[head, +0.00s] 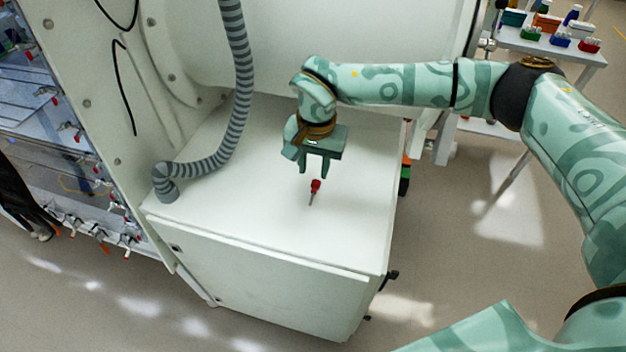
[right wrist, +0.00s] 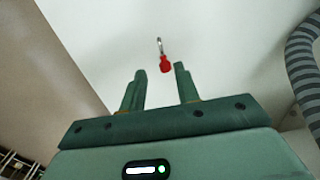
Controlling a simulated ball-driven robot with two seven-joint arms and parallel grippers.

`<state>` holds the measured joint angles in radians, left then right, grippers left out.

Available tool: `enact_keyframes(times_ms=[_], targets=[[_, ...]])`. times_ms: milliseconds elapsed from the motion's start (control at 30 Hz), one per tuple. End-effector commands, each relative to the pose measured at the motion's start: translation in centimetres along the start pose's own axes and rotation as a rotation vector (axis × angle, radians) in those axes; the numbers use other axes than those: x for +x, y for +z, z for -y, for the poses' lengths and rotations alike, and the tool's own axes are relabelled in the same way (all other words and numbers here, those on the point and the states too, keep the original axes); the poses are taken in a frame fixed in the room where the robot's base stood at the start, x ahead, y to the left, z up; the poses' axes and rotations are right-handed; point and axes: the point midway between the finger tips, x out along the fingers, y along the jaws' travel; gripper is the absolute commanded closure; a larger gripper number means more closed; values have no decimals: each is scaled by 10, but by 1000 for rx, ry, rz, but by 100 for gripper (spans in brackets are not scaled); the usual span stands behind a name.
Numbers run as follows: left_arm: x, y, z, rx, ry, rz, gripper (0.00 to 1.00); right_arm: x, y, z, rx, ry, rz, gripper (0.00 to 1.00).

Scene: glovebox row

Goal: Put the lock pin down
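The lock pin has a red head and a thin metal shaft. In the head view the lock pin (head: 315,187) shows against the white top of the cabinet (head: 250,215), just below my right gripper (head: 313,171). It seems to lie on that top, with its shaft toward the front. In the right wrist view the lock pin (right wrist: 165,64) shows just beyond the tips of my right gripper (right wrist: 160,71). The two fingers stand apart, with a gap on each side of the red head, and nothing is held. My left gripper is not in view.
A grey ribbed hose (head: 236,90) comes down onto the left part of the cabinet top. The white glovebox wall (head: 350,30) stands behind. The cabinet top is bare around the pin. A bench with colored boxes (head: 548,22) stands at the far right.

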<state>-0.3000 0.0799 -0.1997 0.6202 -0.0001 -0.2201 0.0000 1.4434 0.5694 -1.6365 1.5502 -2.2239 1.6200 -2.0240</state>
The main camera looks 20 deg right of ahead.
Motion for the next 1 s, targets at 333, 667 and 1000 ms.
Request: enact_keyframes(times_ms=[333,667,1000], targets=[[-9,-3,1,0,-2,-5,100,-59,0,0,0,0,0,68],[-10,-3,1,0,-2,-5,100,-65,0,0,0,1,1,68],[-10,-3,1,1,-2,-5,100,-62,5,2,-3,-9,14,68]])
